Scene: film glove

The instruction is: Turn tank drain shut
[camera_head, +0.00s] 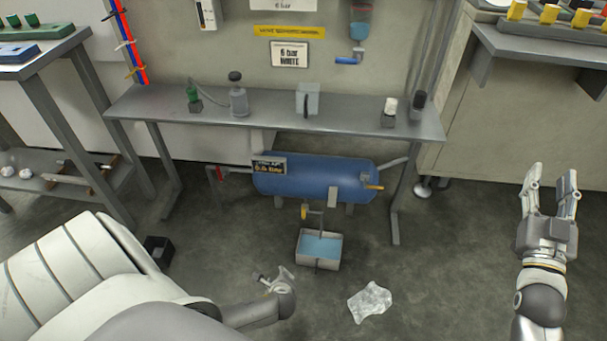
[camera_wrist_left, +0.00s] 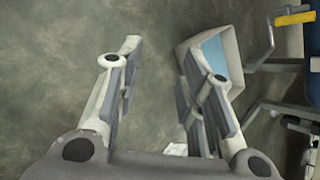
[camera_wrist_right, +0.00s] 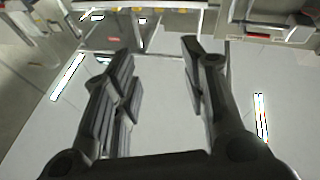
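The blue tank (camera_head: 315,180) lies under the bench. A drain pipe comes down from its underside with a small yellow handle (camera_head: 304,210), above a white tray (camera_head: 305,262) of blue water. The yellow handle also shows in the left wrist view (camera_wrist_left: 295,18), at the top right, with the tray (camera_wrist_left: 232,62) beside my fingers. My left gripper (camera_head: 274,278) is low, just left of and in front of the tray, apart from the handle; its fingers (camera_wrist_left: 158,70) are spread and empty. My right gripper (camera_head: 551,182) is open and empty, raised at the far right.
A grey bench (camera_head: 260,112) with bottles and jars stands over the tank. A red-handled valve (camera_head: 219,173) is left of the tank and an orange lever (camera_head: 374,187) at its right end. A crumpled clear film (camera_head: 370,301) and a black box (camera_head: 158,250) lie on the floor.

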